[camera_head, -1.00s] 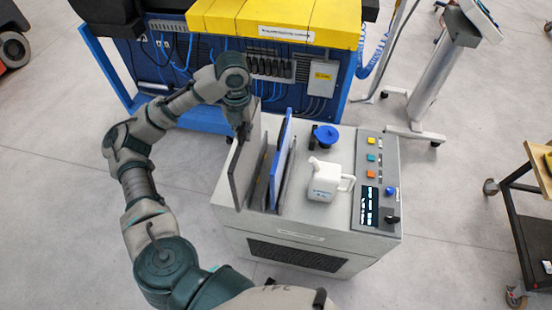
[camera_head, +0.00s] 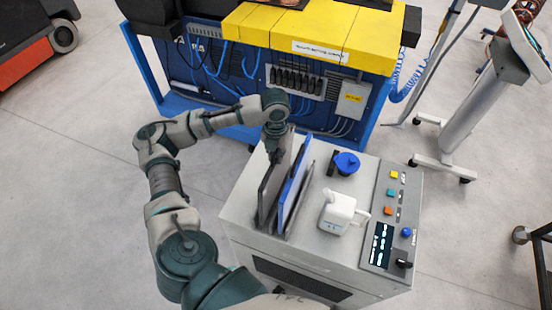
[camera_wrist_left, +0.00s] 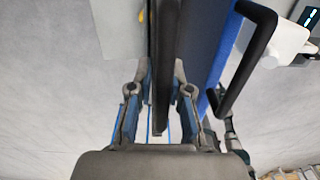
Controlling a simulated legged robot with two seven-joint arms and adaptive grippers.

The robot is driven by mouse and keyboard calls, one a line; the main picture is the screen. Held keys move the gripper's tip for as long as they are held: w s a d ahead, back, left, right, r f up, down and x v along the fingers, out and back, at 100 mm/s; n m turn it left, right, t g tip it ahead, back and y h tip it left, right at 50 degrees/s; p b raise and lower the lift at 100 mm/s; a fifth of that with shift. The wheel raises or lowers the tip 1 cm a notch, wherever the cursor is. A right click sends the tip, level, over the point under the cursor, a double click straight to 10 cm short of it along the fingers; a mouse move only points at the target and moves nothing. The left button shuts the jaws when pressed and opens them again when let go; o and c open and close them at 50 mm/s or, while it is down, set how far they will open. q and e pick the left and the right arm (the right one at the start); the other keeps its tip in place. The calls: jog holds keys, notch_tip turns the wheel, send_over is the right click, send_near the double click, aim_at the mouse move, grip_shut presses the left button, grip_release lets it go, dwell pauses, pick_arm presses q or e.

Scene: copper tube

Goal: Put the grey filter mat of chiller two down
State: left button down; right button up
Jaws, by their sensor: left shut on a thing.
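The grey filter mat (camera_head: 270,190) is a thin dark upright panel at the left side of the chiller top. My left gripper (camera_head: 276,146) is shut on its upper far end. In the left wrist view the mat (camera_wrist_left: 166,50) runs edge-on between the two fingers of the gripper (camera_wrist_left: 160,105). A blue panel (camera_head: 294,188) stands close to the right of the mat, in a dark holder (camera_head: 304,200). Whether the mat's lower edge rests on the chiller (camera_head: 340,258) or hangs just above it cannot be told. My right gripper is not in view.
A white jug (camera_head: 337,214) and a blue-capped fitting (camera_head: 346,163) stand right of the holder. A control panel (camera_head: 390,220) is at the right. The blue and yellow machine (camera_head: 310,40) is close behind. The blue panel's black handle (camera_wrist_left: 248,65) is near my fingers.

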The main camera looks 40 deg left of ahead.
pick_arm(q)
jog(key=shift+w+f, duration=0.1)
jog(key=shift+f, duration=0.5)
jog(key=shift+d+f, duration=0.2)
jog(key=shift+s+d, duration=0.25)
jog(key=shift+s, duration=0.1)
jog(key=c, duration=1.2)
grip_release()
jog(key=shift+w, duration=0.1)
jog(key=shift+o, duration=0.5)
jog(key=shift+w, duration=0.15)
jog(key=shift+w+a+f, duration=0.1)
jog(key=shift+w+a, duration=0.05)
jog(key=shift+a, duration=0.15)
jog(key=shift+a+r, duration=0.2)
jog(key=shift+r, duration=0.15)
jog(key=r, duration=1.1)
jog(key=shift+d, duration=0.4)
jog(key=shift+s+a+r, duration=0.1)
jog(key=shift+s+r, duration=0.1)
jog(key=shift+r, duration=0.15)
jog(key=shift+a, duration=0.1)
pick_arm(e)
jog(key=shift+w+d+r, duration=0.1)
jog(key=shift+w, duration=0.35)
pick_arm(q)
jog(key=shift+a+f, duration=0.15)
jog(key=shift+a, duration=0.05)
jog(key=shift+d, duration=0.2)
